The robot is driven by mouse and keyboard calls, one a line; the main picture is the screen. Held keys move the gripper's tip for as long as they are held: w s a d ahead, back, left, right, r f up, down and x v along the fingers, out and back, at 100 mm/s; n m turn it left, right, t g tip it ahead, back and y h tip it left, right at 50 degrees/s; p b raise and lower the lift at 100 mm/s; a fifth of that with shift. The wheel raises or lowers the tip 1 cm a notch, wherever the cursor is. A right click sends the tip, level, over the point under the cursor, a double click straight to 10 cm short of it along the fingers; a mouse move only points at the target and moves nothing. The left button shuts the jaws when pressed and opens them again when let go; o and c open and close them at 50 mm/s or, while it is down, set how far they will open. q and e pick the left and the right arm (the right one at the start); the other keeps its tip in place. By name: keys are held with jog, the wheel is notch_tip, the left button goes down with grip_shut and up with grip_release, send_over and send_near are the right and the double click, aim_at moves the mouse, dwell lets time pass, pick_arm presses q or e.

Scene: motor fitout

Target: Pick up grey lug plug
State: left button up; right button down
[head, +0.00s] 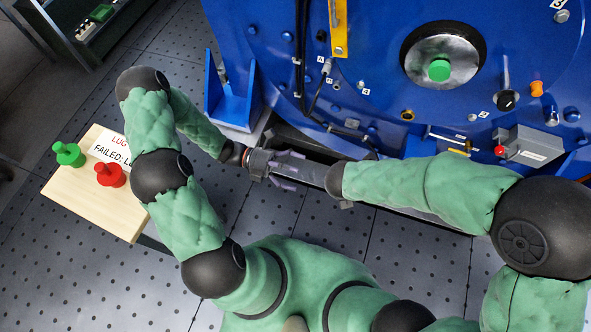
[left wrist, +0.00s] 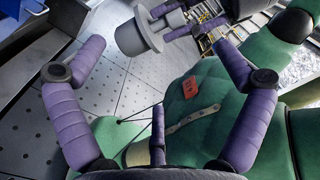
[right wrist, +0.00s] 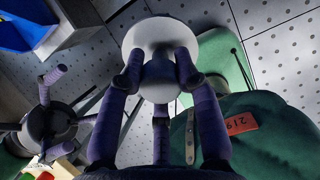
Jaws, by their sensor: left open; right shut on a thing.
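The grey lug plug (right wrist: 148,32) has a wide pale flange and a narrower stem. My right gripper (right wrist: 160,72) is shut on its stem, with purple fingers around it. The plug also shows near the top of the left wrist view (left wrist: 139,38), off the floor; in the head view I cannot make it out behind the grippers. My left gripper (left wrist: 163,75) is open and empty, its purple fingers spread, with the plug just beyond them. In the head view the left gripper (head: 285,172) and right gripper (head: 312,178) are close together, facing each other before the blue motor.
A wooden board (head: 120,223) at the left carries a green plug (head: 68,154), a red plug (head: 110,175) and a failed-lug sign (head: 112,150). The blue motor housing (head: 385,110) fills the back right, with a blue bracket (head: 228,100) beside it. Perforated floor lies open around.

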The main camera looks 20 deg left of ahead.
pick_arm(q)
jog(key=d, duration=1.2)
jog(key=shift+w, duration=0.15)
jog(key=c, duration=1.1)
jog(key=shift+c, duration=0.2)
pick_arm(e)
jog(key=shift+r, duration=0.6)
jog(key=shift+w+a+r, duration=0.1)
pick_arm(q)
jog(key=shift+f, duration=0.1)
